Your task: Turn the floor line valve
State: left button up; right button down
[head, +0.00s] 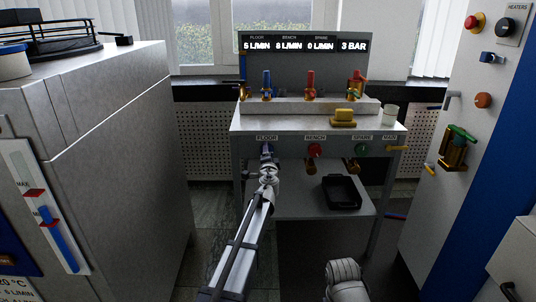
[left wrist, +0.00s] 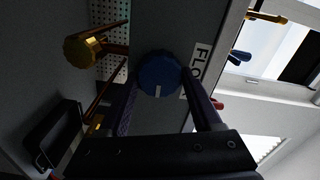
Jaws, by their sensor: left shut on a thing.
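The floor line valve is a blue round knob (head: 266,148) under the FLOOR label on the bench front. My left gripper (head: 267,166) reaches up to it from below and covers much of it in the head view. In the left wrist view the blue knob (left wrist: 160,72) sits between the two fingers of my left gripper (left wrist: 165,95), which is shut on it. A white mark shows on the knob's lower edge. The display (head: 304,44) reads 5 or 6 L/MIN for floor, 8 for bench, 0 for spare and 3 BAR.
Right of the floor knob are a red bench knob (head: 314,151), a green spare knob (head: 362,150) and a yellow main handle (head: 397,148). A black tray (head: 342,192) lies on the lower shelf.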

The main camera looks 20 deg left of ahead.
pick_arm(q)
jog(key=n, duration=0.4)
jog(key=shift+n, duration=0.4)
dwell(0.4)
jog(key=o, duration=1.4)
jog(key=shift+v, duration=3.95)
jog(key=shift+s+r+n, duration=0.1)
jog(key=shift+n, duration=0.2)
